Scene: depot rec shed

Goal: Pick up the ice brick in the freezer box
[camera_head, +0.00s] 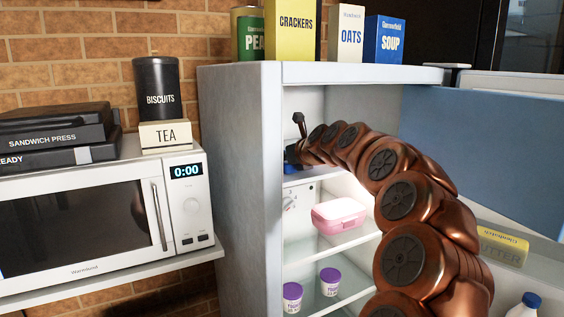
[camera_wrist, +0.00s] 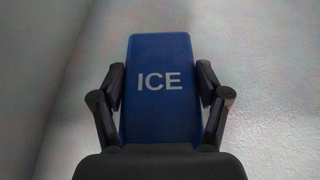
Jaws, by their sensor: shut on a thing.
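The ice brick (camera_wrist: 160,107) is a blue block with white "ICE" lettering, seen in the middle of the wrist view. My gripper (camera_wrist: 160,95) has a dark finger on each side of it and is shut on it. In the head view, my arm reaches into the upper compartment, the freezer box (camera_head: 339,100), of the open fridge. A small blue patch of the ice brick (camera_head: 291,155) shows there by my gripper, near the compartment's left wall. Most of the brick is hidden in that view. The wrist view shows pale walls around the brick.
Below are a pink container (camera_head: 339,216) and purple-lidded tubs (camera_head: 330,282) on shelves. The blue fridge door (camera_head: 490,150) stands open at right, with butter (camera_head: 501,245) in it. A soup box (camera_head: 384,40) and other packages stand on top. A microwave (camera_head: 90,225) is left.

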